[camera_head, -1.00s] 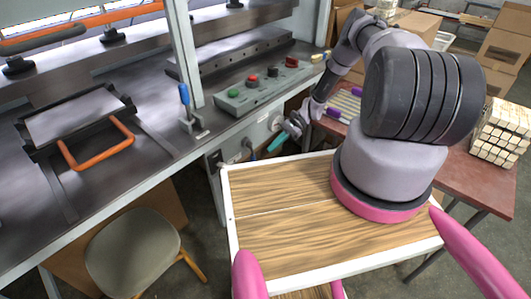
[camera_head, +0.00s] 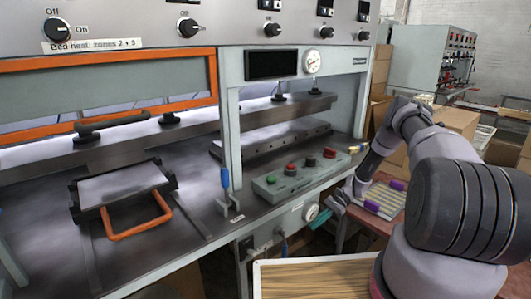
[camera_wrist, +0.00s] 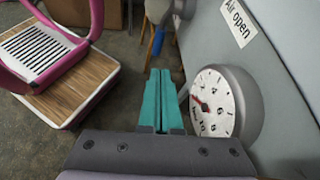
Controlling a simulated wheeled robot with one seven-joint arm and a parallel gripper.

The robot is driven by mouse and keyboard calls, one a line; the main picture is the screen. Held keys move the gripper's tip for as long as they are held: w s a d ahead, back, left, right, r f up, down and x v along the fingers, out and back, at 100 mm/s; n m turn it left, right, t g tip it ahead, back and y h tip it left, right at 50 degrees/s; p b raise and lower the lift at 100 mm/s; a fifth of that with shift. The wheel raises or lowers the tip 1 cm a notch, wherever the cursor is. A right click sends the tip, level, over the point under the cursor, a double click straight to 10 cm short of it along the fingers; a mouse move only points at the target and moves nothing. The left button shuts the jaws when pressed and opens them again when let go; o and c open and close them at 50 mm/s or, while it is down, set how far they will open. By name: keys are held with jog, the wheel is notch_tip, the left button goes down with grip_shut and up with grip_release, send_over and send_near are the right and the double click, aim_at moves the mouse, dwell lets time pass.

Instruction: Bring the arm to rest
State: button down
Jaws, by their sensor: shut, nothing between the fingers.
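My gripper (camera_head: 338,204) is at the front right corner of the press bench, beside a round dial gauge (camera_head: 311,212) on the bench front. In the wrist view its teal fingers (camera_wrist: 162,98) are shut together with nothing between them. The gauge (camera_wrist: 215,103) is close to the right of the fingers; a small gap shows between them. My arm is folded at the right of the head view, with its elbow high and its forearm reaching down to the bench.
A control box with coloured buttons (camera_head: 293,177) sits on the bench above the gripper. A blue-handled lever (camera_head: 227,190) and an orange-handled tray (camera_head: 120,196) are to the left. A red table with a slatted tray (camera_head: 384,199) stands right, boxes (camera_head: 455,122) behind.

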jog(key=w+d+r+n+t+h, duration=0.1)
jog(key=w+r+n+h, duration=0.1)
jog(key=r, duration=0.8)
jog(key=w+d+r+n+h, duration=0.1)
jog(key=w+r+h, duration=0.1)
jog(key=r, duration=0.8)
jog(key=s+a+r+n+t+h, duration=0.15)
jog(key=s+r, duration=0.25)
jog(key=r, duration=0.9)
jog(key=s+r+n+t+h, duration=0.1)
jog(key=s+r+t+h, duration=0.2)
jog(key=r, duration=1)
jog(key=s+r+t, duration=0.2)
jog(key=s+r, duration=0.2)
jog(key=s, duration=0.3)
jog(key=s+r+n+t, duration=0.1)
jog(key=s+r, duration=0.3)
jog(key=s, duration=0.4)
jog(key=s+r+n+t, duration=0.1)
jog(key=s+r+t, duration=0.2)
jog(key=s+r, duration=0.2)
jog(key=shift+s+a, duration=0.2)
jog(key=shift+s, duration=0.95)
